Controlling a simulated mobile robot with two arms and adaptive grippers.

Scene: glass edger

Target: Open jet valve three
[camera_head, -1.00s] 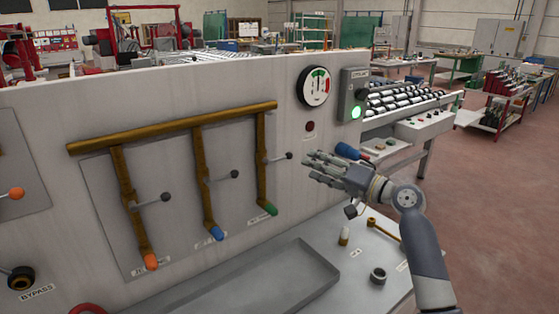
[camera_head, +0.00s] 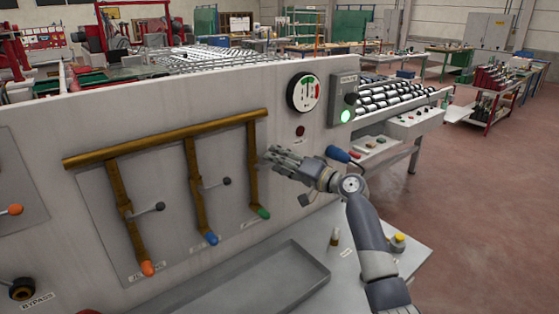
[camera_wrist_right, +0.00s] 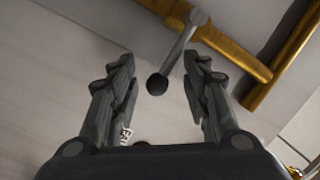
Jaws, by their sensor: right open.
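Jet valve three is on the rightmost brass pipe (camera_head: 252,165), which ends in a green tip (camera_head: 263,213). Its lever handle is hidden behind my right gripper (camera_head: 268,157) in the head view. In the right wrist view the lever (camera_wrist_right: 185,45) with its black ball knob (camera_wrist_right: 157,84) points between the two open fingers of my right gripper (camera_wrist_right: 160,85). The knob appears untouched by either finger. The middle valve lever (camera_head: 215,184) and the left valve lever (camera_head: 148,210) stick out to the right from their pipes. My left gripper is not in view.
A brass header pipe (camera_head: 165,140) joins the pipes above. A round gauge (camera_head: 304,92) and a box with a green light (camera_head: 345,100) are at the panel's upper right. A grey tray (camera_head: 255,285) lies below.

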